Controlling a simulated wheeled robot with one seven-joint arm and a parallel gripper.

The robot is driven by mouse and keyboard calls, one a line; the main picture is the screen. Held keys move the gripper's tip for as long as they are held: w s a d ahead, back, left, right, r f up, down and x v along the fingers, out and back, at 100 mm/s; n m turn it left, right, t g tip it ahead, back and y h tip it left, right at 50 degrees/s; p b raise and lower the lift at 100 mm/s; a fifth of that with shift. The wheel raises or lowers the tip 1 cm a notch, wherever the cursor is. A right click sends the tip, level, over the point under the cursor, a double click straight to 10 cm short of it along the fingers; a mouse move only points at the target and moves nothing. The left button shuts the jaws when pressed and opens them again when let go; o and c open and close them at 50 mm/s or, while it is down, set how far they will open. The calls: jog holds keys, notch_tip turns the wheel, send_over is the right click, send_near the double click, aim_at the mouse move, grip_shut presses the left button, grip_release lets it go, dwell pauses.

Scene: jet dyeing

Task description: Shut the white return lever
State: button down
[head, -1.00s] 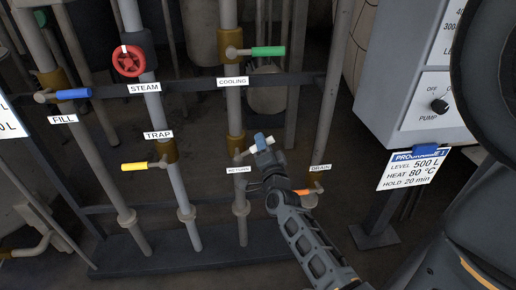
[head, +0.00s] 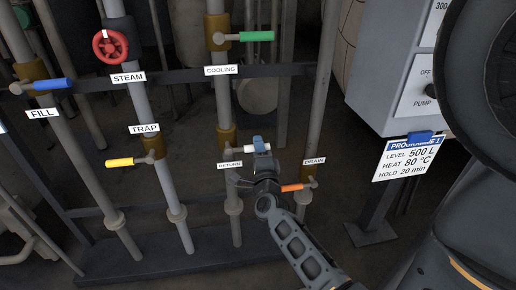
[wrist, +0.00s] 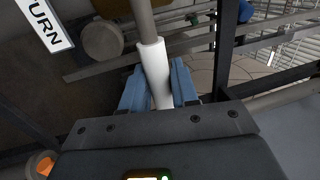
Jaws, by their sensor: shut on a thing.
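The white return lever (wrist: 155,72) runs up between the two blue fingers of my gripper (wrist: 160,88) in the wrist view. My gripper is closed around its white sleeve, with a finger on each side. In the head view my gripper (head: 260,146) is at the return valve, just right of its pipe and above the RETURN label (head: 230,165). There the lever points to the right, about level, and is mostly hidden by the fingers.
The orange drain lever (head: 292,187) is close beside my gripper, to its lower right. The green cooling lever (head: 257,36) is above. The yellow trap lever (head: 120,162) and blue fill lever (head: 53,84) are to the left. A grey control box (head: 390,70) stands at right.

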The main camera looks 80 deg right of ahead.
jog(key=shift+f, duration=0.2)
jog(key=c, duration=1)
grip_release()
jog(key=v, duration=0.7)
jog(key=shift+s+a, duration=0.15)
jog(key=shift+a, duration=0.2)
